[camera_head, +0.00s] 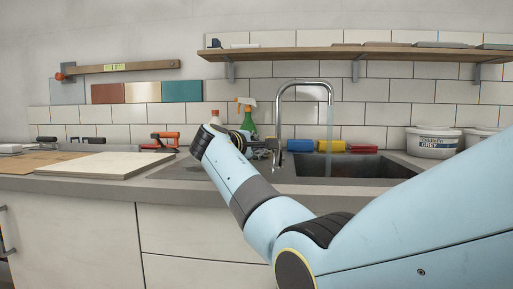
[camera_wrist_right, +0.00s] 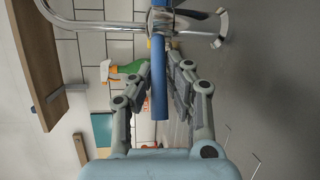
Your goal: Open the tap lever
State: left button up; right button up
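The chrome tap (camera_head: 281,115) stands behind the sink, its spout arching to the right. A pale stream like running water (camera_head: 329,135) hangs below the spout. In the right wrist view the tap body (camera_wrist_right: 110,27) lies across the top, and a blue lever (camera_wrist_right: 160,85) sticks out from it towards my wrist. My right gripper (camera_wrist_right: 163,75) is open, with a finger on each side of the lever and small gaps visible. In the head view my right gripper (camera_head: 268,146) is beside the tap, partly hidden by my wrist; the lever is hard to make out. My left gripper is not seen.
The dark sink (camera_head: 350,168) is right of the tap. A green spray bottle (camera_head: 248,122) and blue (camera_head: 300,145) and yellow (camera_head: 331,146) items stand close behind. A wooden shelf (camera_head: 300,54) runs above. A pale board (camera_head: 105,165) lies on the counter at left.

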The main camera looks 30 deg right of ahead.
jog(key=o, duration=0.4)
jog(key=shift+w+r, duration=0.1)
jog(key=shift+r, duration=0.1)
jog(key=shift+o, duration=0.4)
jog(key=shift+f, duration=0.1)
jog(key=v, duration=0.7)
jog(key=shift+a, duration=0.25)
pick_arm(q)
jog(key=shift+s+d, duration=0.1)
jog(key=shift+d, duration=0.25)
